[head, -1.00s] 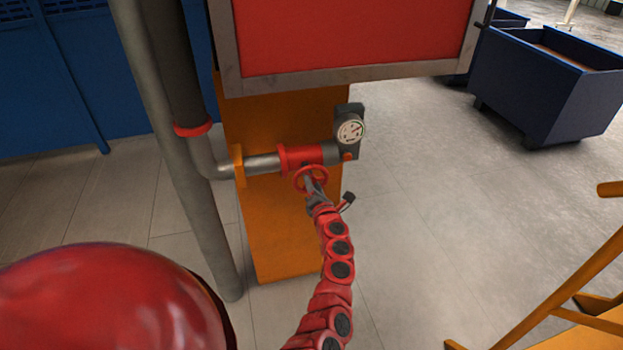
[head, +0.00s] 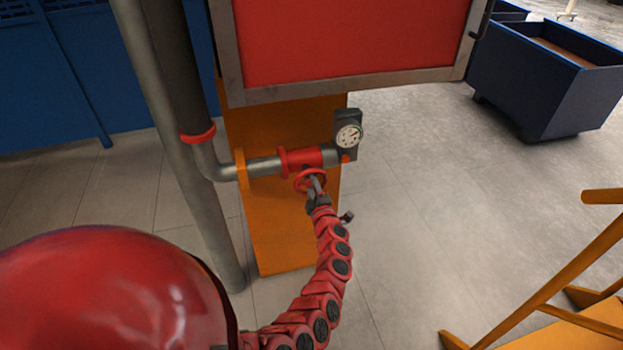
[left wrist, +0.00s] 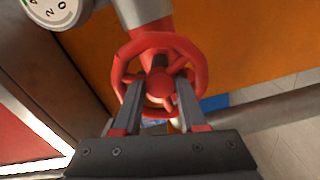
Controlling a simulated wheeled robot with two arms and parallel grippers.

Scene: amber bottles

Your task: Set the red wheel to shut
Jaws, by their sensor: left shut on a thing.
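The red wheel (head: 310,180) sits on the front of a red valve body (head: 308,157) in a grey pipe, in front of an orange post. In the left wrist view the red wheel (left wrist: 126,62) fills the upper middle, with its hub and spokes showing. My left gripper (head: 313,187) reaches the wheel from the front. In the left wrist view its two fingers (left wrist: 160,95) are inside the rim, one on each side of the hub, and are shut on the wheel. My right gripper is not in view.
A round gauge (head: 348,136) stands right of the valve. A large red panel (head: 350,40) in a grey frame hangs above. Vertical pipes (head: 160,120) stand at left. A blue bin (head: 530,85) and an orange frame (head: 590,260) are at right. Floor between is clear.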

